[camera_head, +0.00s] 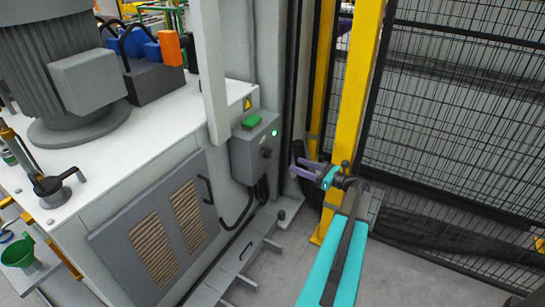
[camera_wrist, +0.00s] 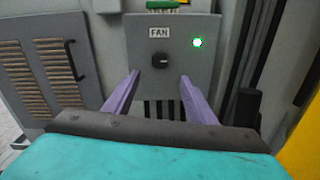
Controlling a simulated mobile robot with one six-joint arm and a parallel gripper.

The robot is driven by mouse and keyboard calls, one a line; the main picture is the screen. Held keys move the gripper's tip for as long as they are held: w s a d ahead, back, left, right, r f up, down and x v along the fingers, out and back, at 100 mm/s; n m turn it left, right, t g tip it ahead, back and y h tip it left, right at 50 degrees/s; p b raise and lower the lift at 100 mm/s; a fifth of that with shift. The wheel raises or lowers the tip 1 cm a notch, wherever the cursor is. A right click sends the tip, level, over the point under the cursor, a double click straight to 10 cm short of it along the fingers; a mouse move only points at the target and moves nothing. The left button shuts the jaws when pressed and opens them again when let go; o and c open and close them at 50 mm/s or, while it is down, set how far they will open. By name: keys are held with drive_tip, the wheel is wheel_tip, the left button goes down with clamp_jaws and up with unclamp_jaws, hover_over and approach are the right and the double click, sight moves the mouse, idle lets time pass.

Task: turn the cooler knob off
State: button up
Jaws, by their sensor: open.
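The cooler knob (camera_wrist: 160,61) is a small black rotary knob on a grey control box (camera_wrist: 205,70), below a label reading FAN. A green lamp (camera_wrist: 197,42) is lit to the right of the label. In the head view the knob (camera_head: 266,153) sits on the right face of the box (camera_head: 243,158), with the lit lamp (camera_head: 274,133) above it. My gripper (camera_head: 298,168) has purple fingers, is open and empty, and is to the right of the box, apart from it. In the wrist view my gripper (camera_wrist: 158,80) has its fingers spread to either side below the knob.
A white cabinet (camera_head: 100,195) with a louvred panel (camera_head: 165,230) and a large grey motor (camera_head: 60,65) stands at the left. A yellow post (camera_head: 358,90) and black mesh fence (camera_head: 460,110) are close behind and right of my gripper. A black cable hangs below the box.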

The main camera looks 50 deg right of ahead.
sight(270, 155)
drive_tip(key=b+x, duration=0.1)
drive_tip(key=x, duration=1.2)
drive_tip(key=shift+w+a+b, duration=0.15)
drive_tip(key=shift+w+b, duration=0.25)
drive_tip(key=c, duration=1)
